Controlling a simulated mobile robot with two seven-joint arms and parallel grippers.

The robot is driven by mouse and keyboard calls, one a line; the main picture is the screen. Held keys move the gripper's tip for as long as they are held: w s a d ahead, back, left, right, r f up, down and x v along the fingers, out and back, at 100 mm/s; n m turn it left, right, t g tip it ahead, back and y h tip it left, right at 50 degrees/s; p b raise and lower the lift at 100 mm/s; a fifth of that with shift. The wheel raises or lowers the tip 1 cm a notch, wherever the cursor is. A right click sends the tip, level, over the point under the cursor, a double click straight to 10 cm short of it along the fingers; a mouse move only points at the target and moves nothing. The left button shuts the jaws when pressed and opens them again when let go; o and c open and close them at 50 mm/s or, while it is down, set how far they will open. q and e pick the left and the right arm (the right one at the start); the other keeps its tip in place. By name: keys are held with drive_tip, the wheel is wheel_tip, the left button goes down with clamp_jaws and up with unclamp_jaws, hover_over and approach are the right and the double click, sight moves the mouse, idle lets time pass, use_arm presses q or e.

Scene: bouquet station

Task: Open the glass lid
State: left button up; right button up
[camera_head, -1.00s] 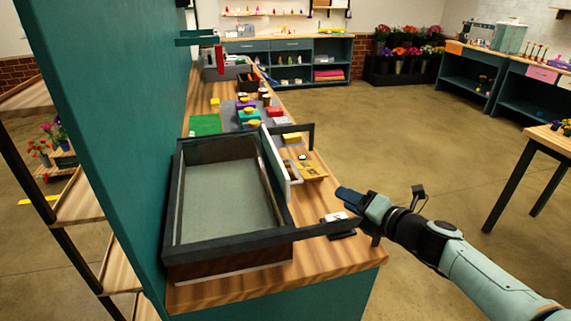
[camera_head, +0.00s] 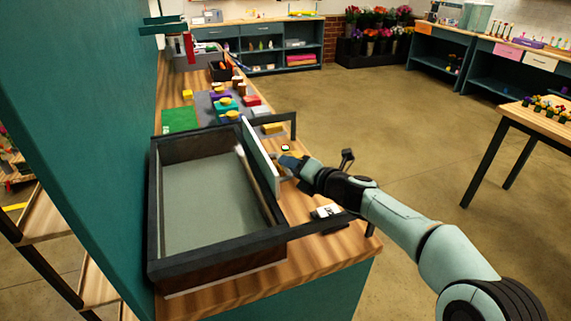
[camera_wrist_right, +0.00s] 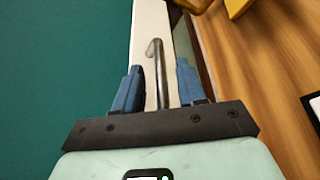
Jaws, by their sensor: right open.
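A dark-framed case (camera_head: 155,215) with a pale grey inside sits on the wooden counter. An upright panel with a pale edge (camera_head: 262,158) stands along its right side, between two dark rails; it looks like the lid, but I cannot tell whether it is glass. My right gripper (camera_head: 286,164) is at this panel's right face. In the right wrist view its open fingers (camera_wrist_right: 158,70) stand on either side of a thin metal handle (camera_wrist_right: 157,82), with visible gaps, in front of a white strip. Whether the fingers reach fully around the handle is unclear. My left gripper is not in view.
A black-and-white device (camera_head: 327,212) lies on the counter near the lower rail (camera_head: 315,227). A yellow item (camera_head: 272,128), a green mat (camera_head: 180,120) and several small coloured things lie farther back. A teal wall (camera_head: 75,130) rises left of the case.

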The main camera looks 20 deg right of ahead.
drive_tip(key=shift+x, duration=1.4)
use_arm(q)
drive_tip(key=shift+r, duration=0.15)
use_arm(e)
clamp_jaws()
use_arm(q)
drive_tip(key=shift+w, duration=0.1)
